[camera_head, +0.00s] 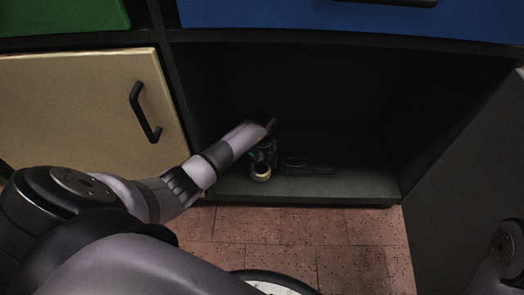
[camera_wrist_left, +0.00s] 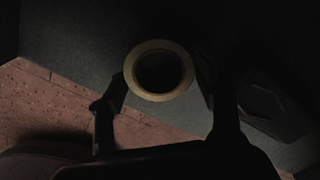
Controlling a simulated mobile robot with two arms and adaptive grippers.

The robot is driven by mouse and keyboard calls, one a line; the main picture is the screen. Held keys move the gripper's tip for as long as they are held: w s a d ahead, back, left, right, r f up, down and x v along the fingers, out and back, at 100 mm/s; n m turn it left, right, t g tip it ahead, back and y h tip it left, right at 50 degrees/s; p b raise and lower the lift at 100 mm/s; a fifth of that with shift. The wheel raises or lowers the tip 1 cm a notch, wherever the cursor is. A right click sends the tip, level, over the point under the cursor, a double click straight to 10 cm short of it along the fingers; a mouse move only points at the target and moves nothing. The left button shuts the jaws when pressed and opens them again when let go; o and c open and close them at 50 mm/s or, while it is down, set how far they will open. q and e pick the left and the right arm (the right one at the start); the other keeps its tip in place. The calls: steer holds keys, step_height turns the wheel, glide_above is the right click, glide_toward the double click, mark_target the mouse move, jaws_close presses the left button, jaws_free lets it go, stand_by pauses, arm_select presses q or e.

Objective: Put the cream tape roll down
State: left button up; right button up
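The cream tape roll (camera_head: 261,177) is low in the open dark compartment, near the front edge of its floor. In the left wrist view the roll (camera_wrist_left: 160,97) shows as a pale ring with a dark hole. My left gripper (camera_head: 263,158) reaches into the compartment from the left. In the wrist view its two dark fingers (camera_wrist_left: 162,82) flank the roll closely on both sides, and it looks shut on the roll. Whether the roll touches the compartment floor (camera_head: 345,186) is hard to tell. My right gripper is not in view.
A dark flat object (camera_head: 305,166) lies on the floor right of the roll, and also shows in the wrist view (camera_wrist_left: 268,106). A tan door (camera_head: 75,110) with a black handle is at the left. The compartment floor is clear further right.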

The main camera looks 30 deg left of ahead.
arm_select(q)
steer(key=shift+o, duration=1.4)
